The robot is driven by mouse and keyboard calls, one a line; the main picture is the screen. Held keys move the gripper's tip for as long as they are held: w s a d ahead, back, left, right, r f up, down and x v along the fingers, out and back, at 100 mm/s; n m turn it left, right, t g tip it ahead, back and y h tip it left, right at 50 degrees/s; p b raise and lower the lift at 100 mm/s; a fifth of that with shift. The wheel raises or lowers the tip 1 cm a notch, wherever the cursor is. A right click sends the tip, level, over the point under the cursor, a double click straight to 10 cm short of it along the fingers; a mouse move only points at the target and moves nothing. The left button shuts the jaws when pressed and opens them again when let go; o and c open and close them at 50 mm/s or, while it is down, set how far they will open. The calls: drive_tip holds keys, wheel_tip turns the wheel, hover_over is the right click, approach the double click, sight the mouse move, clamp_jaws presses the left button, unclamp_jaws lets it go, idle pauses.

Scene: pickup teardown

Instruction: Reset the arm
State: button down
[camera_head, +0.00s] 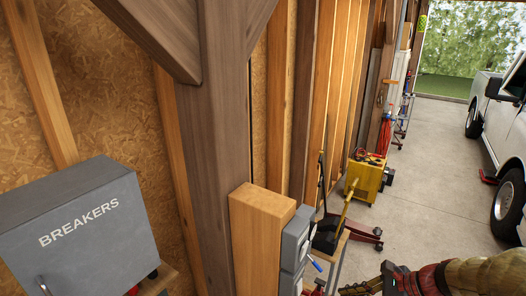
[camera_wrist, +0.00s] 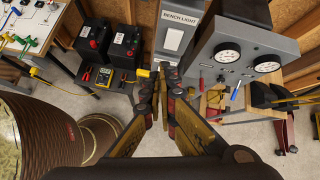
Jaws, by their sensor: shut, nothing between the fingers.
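My gripper (camera_wrist: 166,78) shows in the wrist view with its two dark and yellow fingers together and nothing between them. It points towards a grey panel labelled BENCH LIGHT (camera_wrist: 178,40), and I cannot tell how far off that is.
A grey BREAKERS box (camera_head: 85,235) stands at the left of the head view. A yellow machine (camera_head: 366,178) stands by the wall. The wrist view shows gauges (camera_wrist: 228,52), black batteries (camera_wrist: 94,42) and a multimeter (camera_wrist: 102,76).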

drive_tip(key=s+f+n+g+h+b, duration=0.1)
drive_tip(key=s+f+n+h+b, duration=0.25)
drive_tip(key=s+n+b, duration=0.35)
drive_tip(key=s+f+n+g+h+b, duration=0.2)
drive_tip(key=s+f+n+h+b, duration=0.15)
drive_tip(key=s+n, duration=0.45)
drive_tip(key=s+a+f+n+t+b, duration=0.1)
drive_tip(key=a+f+n+t+b, duration=0.2)
drive_tip(key=b, duration=0.9)
drive_tip(key=shift+a+f+n+t+h+b, duration=0.3)
drive_tip(key=shift+a+f+n+h+b, duration=0.15)
drive_tip(key=shift+a+n, duration=1.4)
drive_tip(key=shift+d, duration=0.2)
